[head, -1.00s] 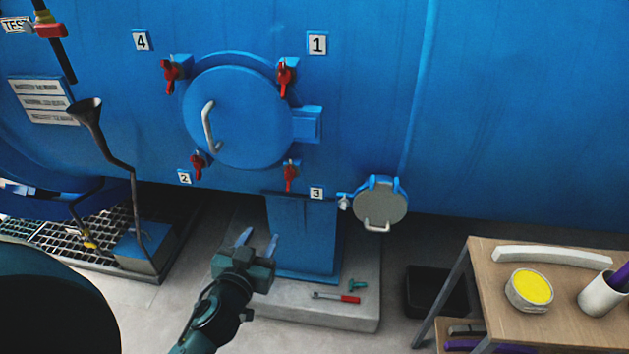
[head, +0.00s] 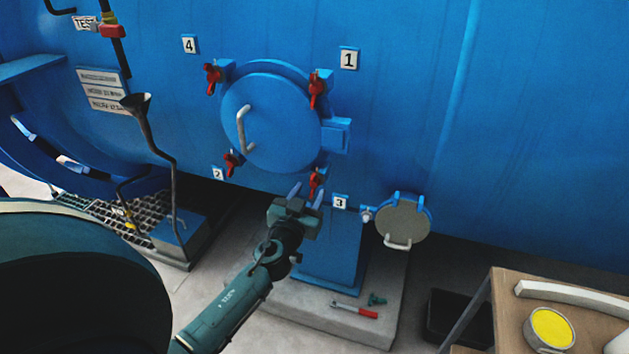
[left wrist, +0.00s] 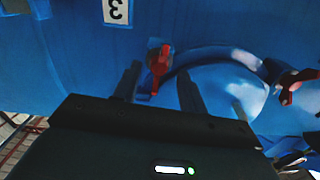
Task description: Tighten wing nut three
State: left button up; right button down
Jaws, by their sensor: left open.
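Wing nut three (head: 316,182) is red and sits at the lower right of the round blue door (head: 270,125), beside the white label 3 (head: 340,202). My left gripper (head: 307,192) is open, its fingertips just below this wing nut in the head view. In the left wrist view the red wing nut (left wrist: 159,68) shows beyond and between the two dark fingers (left wrist: 158,88), with the label 3 (left wrist: 117,10) to its upper left. I cannot tell whether a finger touches it. My right gripper is not in view.
Other red wing nuts sit at label 1 (head: 317,90), label 2 (head: 231,162) and label 4 (head: 212,78). A small grey hatch (head: 403,222) juts out at right of label 3. A red-handled tool (head: 354,310) lies on the concrete plinth. A wooden table (head: 505,300) stands at lower right.

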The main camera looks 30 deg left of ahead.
aim_at(314, 184)
pick_arm(q)
jog(key=shift+x, duration=2.25)
grip_shut()
